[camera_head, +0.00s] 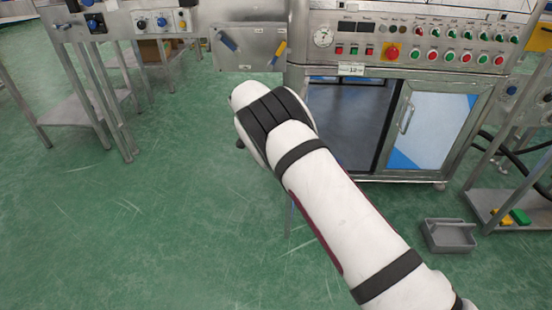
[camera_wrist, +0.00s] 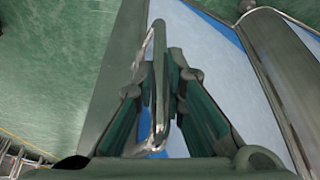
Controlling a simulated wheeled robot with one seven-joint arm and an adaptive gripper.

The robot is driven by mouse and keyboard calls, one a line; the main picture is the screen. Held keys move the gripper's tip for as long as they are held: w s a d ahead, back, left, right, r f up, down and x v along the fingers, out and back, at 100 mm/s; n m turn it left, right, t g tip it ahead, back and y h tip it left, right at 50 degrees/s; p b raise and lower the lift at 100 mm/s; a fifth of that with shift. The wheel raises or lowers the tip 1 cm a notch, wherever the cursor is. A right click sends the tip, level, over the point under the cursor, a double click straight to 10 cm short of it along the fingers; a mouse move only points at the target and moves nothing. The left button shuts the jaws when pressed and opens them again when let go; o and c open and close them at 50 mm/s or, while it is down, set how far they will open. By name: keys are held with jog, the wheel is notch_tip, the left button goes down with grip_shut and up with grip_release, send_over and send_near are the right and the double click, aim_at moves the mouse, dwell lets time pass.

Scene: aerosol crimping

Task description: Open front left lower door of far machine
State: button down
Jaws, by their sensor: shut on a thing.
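The far machine (camera_head: 345,70) has a lower cabinet under its control panel. Its front left lower opening (camera_head: 350,115) shows a dark interior, so the left door stands swung outward; my arm covers most of it in the head view. In the wrist view, the door's pale glass panel (camera_wrist: 205,50) and grey frame (camera_wrist: 112,75) are close. A metal bar handle (camera_wrist: 159,70) runs between the fingers of my gripper (camera_wrist: 160,85), which is shut on it. The gripper is hidden behind my arm in the head view. The right lower door (camera_head: 435,125) is closed, with its own handle (camera_head: 407,118).
A steel table frame (camera_head: 105,90) stands at left. A grey bin (camera_head: 448,235) lies on the floor at lower right, near a low shelf (camera_head: 510,210) with green and yellow items. The green floor (camera_head: 150,220) at left and in front is clear.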

jog(key=shift+s+a+f, duration=0.15)
jog(key=shift+a, duration=0.15)
jog(key=c, duration=1.7)
grip_release()
jog(key=shift+o, duration=0.2)
jog(key=shift+r, duration=0.4)
jog(key=v, duration=1.1)
jog(key=shift+a+r, duration=0.1)
jog(key=shift+r, duration=0.05)
